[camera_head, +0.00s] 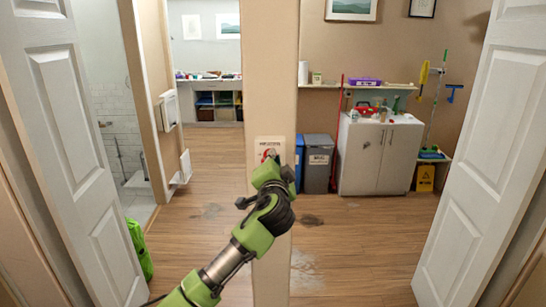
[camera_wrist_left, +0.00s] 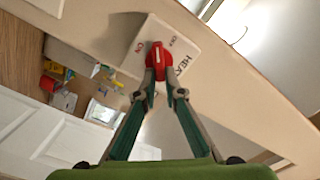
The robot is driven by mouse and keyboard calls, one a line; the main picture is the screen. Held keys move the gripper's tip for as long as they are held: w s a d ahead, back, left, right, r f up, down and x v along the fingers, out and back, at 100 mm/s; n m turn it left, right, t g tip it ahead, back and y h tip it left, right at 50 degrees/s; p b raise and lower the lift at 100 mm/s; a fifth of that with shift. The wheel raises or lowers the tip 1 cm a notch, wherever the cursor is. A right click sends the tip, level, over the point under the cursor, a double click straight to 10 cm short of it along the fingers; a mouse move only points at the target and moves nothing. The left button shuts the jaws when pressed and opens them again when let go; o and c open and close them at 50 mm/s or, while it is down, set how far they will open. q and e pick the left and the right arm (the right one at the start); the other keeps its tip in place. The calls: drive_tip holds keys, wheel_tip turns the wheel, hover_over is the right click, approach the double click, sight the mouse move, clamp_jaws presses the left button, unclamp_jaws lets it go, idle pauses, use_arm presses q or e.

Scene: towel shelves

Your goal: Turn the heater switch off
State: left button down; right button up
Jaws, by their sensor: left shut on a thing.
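The heater switch is a white plate with a red knob on the pillar; the plate (camera_head: 269,143) faces me in the head view. In the left wrist view the plate (camera_wrist_left: 190,50) carries "ON", a second small label and partly hidden "HEAT" lettering. The red knob (camera_wrist_left: 158,55) lies between the two small labels; I cannot tell which it is set to. My left gripper (camera_head: 271,158) is at the plate's lower part. In the wrist view its fingertips (camera_wrist_left: 158,76) are shut on the knob's lower end. My right gripper is not in view.
The pillar (camera_head: 272,80) stands between two openings. White doors stand open at left (camera_head: 65,140) and right (camera_head: 475,150). Beyond are a grey bin (camera_head: 317,165) and a white cabinet (camera_head: 378,155). A green bag (camera_head: 139,248) sits by the left door. The floor between is mostly clear.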

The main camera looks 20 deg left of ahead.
use_arm(q)
drive_tip(key=shift+d+f+m+p, duration=0.1)
drive_tip(key=shift+f+m+p, duration=0.1)
drive_tip(key=shift+m, duration=1)
drive_tip(key=shift+d+f+m+p, duration=0.1)
drive_tip(key=shift+f+m+p, duration=0.05)
drive_tip(key=shift+m, duration=1.05)
drive_tip(key=shift+f+m+p, duration=0.15)
drive_tip(key=shift+f+m, duration=0.05)
drive_tip(key=shift+m, duration=1)
drive_tip(key=c, duration=2.1)
unclamp_jaws()
drive_tip(key=shift+c, duration=0.2)
drive_tip(key=v, duration=1.2)
